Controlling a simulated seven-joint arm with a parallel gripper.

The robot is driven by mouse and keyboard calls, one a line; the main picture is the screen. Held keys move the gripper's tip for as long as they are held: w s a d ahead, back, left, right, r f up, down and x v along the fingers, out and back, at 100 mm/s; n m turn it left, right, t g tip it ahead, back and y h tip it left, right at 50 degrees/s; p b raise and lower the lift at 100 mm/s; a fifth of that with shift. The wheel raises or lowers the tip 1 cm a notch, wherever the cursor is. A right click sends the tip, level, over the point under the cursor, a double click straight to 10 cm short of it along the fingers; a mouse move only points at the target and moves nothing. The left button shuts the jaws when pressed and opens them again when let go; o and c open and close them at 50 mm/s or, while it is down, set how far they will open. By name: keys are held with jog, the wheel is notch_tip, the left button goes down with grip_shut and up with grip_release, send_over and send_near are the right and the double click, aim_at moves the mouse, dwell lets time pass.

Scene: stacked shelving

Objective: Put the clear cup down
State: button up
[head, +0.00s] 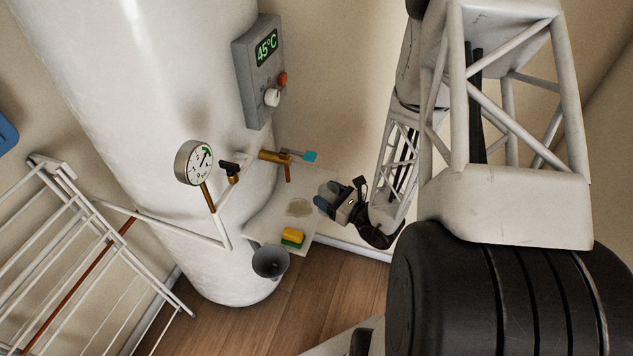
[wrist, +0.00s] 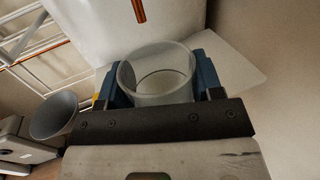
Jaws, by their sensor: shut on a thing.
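The clear cup (wrist: 155,88) is an open-topped, see-through cylinder in the middle of the wrist view. My gripper (wrist: 162,80) has its blue fingers on either side of the cup and is shut on it. In the head view my gripper (head: 328,197) is at the right edge of a small pale shelf (head: 270,222). A faint tan see-through shape (head: 299,207) lies over that shelf, left of the fingers; I cannot tell if it is the cup. Whether the cup's base touches the shelf is hidden.
A yellow and green sponge (head: 293,237) lies on the shelf's front part. A grey funnel-like cup (head: 270,262) is at its front left. A white tank (head: 160,110) with a brass tap (head: 275,157) and gauge (head: 194,162) stands behind. A white rack (head: 80,250) is at left.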

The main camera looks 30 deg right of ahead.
jog(key=w+d, duration=0.2)
jog(key=w, duration=0.5)
jog(key=w+d+f, duration=0.1)
jog(key=w+d, duration=0.1)
jog(key=w, duration=0.6)
jog(key=shift+w+f, duration=0.25)
jog(key=shift+f, duration=0.15)
jog(key=shift+f, duration=1.6)
jog(key=shift+f, duration=0.1)
jog(key=o, duration=0.9)
